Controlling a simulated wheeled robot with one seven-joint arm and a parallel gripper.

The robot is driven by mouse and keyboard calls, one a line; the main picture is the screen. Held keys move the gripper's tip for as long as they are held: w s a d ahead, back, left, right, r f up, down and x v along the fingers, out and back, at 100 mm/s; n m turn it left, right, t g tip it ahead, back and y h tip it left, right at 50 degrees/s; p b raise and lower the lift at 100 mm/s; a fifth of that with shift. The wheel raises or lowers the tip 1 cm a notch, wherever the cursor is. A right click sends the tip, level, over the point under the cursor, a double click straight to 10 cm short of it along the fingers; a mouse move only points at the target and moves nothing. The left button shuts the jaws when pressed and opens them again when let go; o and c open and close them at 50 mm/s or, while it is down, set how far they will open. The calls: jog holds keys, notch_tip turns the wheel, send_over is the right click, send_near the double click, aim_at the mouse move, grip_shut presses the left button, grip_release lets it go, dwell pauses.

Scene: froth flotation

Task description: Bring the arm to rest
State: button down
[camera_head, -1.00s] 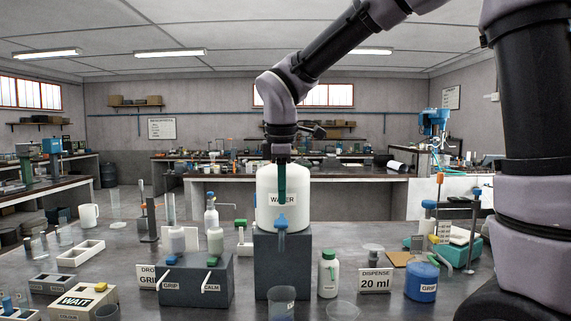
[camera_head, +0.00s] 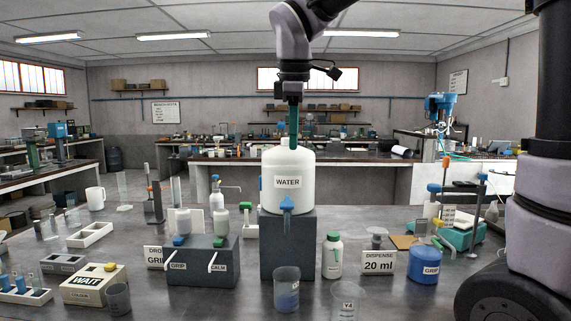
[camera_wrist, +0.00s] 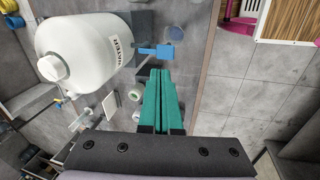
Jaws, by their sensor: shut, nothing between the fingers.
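My gripper (camera_head: 293,132) points downward above the white water tank (camera_head: 271,194) in the head view. Its green fingers are together with nothing between them, and they also show in the wrist view (camera_wrist: 158,102). The tank stands on a dark block (camera_head: 289,245) and has a blue tap (camera_head: 287,205). In the wrist view the tank (camera_wrist: 85,50) lies to the upper left of the fingers, apart from them. My arm rises from the right and reaches over the bench, partly out of the picture.
A white bottle (camera_head: 332,256), a "20 ml" sign (camera_head: 379,262) and a blue pot (camera_head: 424,265) stand to the right. A dark GRIP/CALM holder (camera_head: 203,262) and a WAIT box (camera_head: 94,286) are at left. The air above the bench is open.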

jog(key=s+d+f+m+t+y, duration=0.1)
jog(key=s+d+m, duration=0.4)
jog(key=d+m, duration=0.5)
jog(key=s+d+f+m+t+y, duration=0.1)
jog(key=s+d+f+m+t, duration=0.1)
jog(key=d+m, duration=0.8)
jog(key=s+d+t, duration=0.1)
jog(key=s+d, duration=0.1)
jog(key=shift+s+d+m+t, duration=0.3)
jog(key=shift+s+m, duration=0.05)
jog(key=shift+m, duration=0.05)
